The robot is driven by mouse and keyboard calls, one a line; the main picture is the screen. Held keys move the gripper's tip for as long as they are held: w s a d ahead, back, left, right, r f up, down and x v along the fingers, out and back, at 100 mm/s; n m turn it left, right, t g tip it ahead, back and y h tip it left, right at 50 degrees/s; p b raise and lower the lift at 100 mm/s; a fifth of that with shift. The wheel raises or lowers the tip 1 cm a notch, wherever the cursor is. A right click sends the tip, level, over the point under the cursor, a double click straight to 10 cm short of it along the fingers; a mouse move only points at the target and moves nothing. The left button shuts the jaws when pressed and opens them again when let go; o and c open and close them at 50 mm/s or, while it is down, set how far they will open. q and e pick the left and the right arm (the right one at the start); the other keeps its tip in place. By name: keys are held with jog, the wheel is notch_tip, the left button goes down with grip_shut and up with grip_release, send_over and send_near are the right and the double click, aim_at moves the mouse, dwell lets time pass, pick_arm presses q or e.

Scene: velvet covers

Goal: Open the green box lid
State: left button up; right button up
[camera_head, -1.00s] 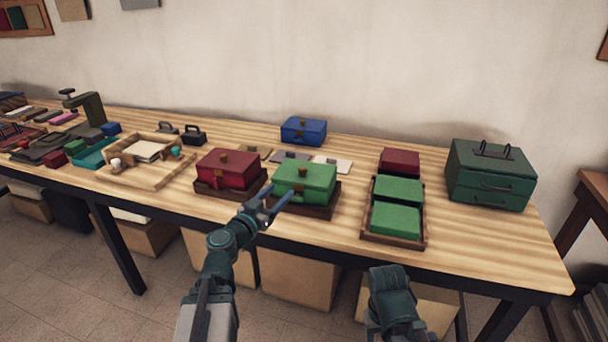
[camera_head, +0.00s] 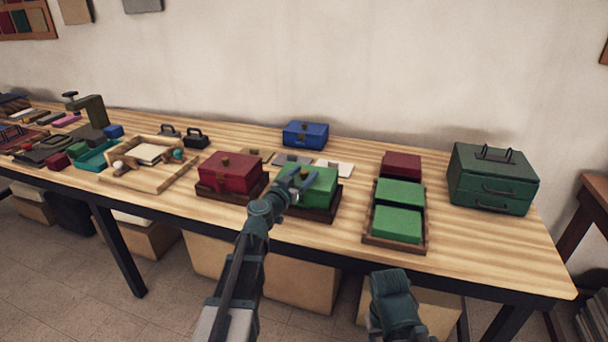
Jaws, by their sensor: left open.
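The green box (camera_head: 322,184) sits on a dark wooden base (camera_head: 320,214) at the middle of the table, its lid closed. My left gripper (camera_head: 300,182) is open and reaches over the left front part of the green box, hiding its latch and the knob on the lid. I cannot tell whether the fingers touch the lid. My right arm (camera_head: 392,300) shows at the bottom in front of the table, but its gripper is not visible.
A red box (camera_head: 230,172) stands close left of the green box. A blue box (camera_head: 305,134) is behind. A tray (camera_head: 368,238) with green and red blocks lies to the right, and a dark green drawer chest (camera_head: 493,178) stands farther right. Flat cards (camera_head: 333,168) lie behind.

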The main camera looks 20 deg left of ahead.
pick_arm(q)
jog(key=shift+w, duration=0.2)
grip_shut()
dwell(0.3)
dwell(1.1)
